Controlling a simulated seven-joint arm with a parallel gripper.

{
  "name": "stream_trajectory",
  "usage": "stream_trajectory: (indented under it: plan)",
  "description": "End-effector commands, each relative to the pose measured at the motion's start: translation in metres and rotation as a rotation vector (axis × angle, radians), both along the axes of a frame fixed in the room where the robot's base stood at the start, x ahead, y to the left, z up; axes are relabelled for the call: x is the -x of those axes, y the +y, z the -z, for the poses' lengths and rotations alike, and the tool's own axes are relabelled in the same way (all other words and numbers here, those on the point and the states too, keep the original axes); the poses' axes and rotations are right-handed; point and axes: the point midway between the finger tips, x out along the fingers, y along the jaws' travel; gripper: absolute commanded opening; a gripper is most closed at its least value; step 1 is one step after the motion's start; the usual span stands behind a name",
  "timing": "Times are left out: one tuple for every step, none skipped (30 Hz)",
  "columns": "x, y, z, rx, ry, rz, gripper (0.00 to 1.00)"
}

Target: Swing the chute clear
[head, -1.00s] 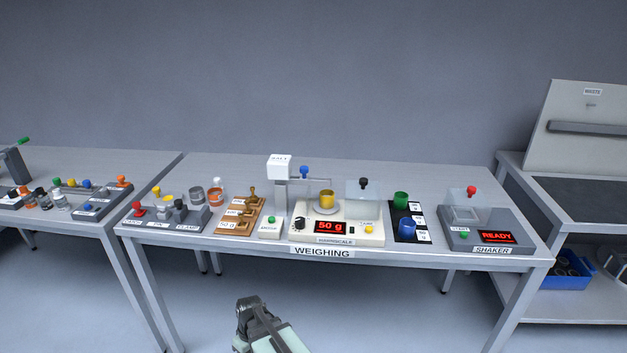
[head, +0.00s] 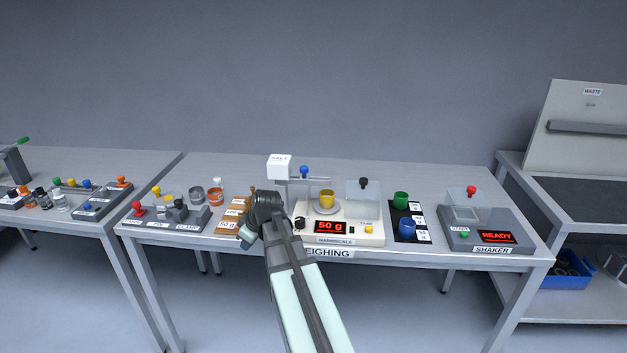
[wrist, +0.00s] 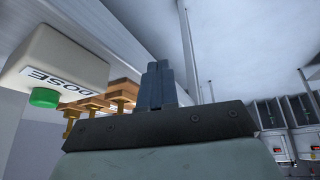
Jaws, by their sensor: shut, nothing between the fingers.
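The white salt hopper (head: 279,167) stands on its post at the back of the weighing table. A thin grey chute arm reaches right from it towards the yellow cup (head: 326,198) on the scale. A blue knob (head: 304,172) stands up on the chute. My gripper (wrist: 158,68) is shut and empty in the wrist view. In the head view the dark end of my arm is in front of and below the hopper, apart from the knob, and my fingertips cannot be made out. The chute is not recognisable in the wrist view.
The DOSE box (wrist: 55,65) with its green button (wrist: 44,97) is close left of my fingers in the wrist view; my arm covers it in the head view. The scale (head: 365,232), reading 50 g, is right of my arm. A clear cover (head: 362,200) stands behind.

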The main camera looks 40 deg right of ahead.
Motion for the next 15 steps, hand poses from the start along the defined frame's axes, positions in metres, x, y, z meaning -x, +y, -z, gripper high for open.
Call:
stream_trajectory:
  plan:
    - [-0.002,-0.013,-0.019,0.013,-0.027,-0.004,0.00]
    - [-0.002,-0.019,-0.028,0.022,-0.041,-0.010,0.00]
    - [-0.001,-0.028,-0.041,0.033,-0.057,-0.015,0.00]
    - [0.000,-0.035,-0.050,0.042,-0.070,-0.020,0.00]
    - [0.002,-0.042,-0.060,0.052,-0.081,-0.025,0.00]
    - [0.005,-0.054,-0.072,0.066,-0.095,-0.029,0.00]
    - [0.008,-0.062,-0.081,0.078,-0.105,-0.035,0.00]
    - [0.011,-0.071,-0.091,0.091,-0.115,-0.037,0.00]
    - [0.016,-0.084,-0.103,0.109,-0.127,-0.042,0.00]
    - [0.021,-0.094,-0.113,0.124,-0.136,-0.046,0.00]
    - [0.027,-0.104,-0.122,0.138,-0.142,-0.049,0.00]
    - [0.034,-0.117,-0.135,0.158,-0.152,-0.053,0.00]
    - [0.041,-0.127,-0.144,0.174,-0.159,-0.055,0.00]
    - [0.047,-0.136,-0.153,0.189,-0.164,-0.060,0.00]
    - [0.056,-0.148,-0.164,0.207,-0.170,-0.063,0.00]
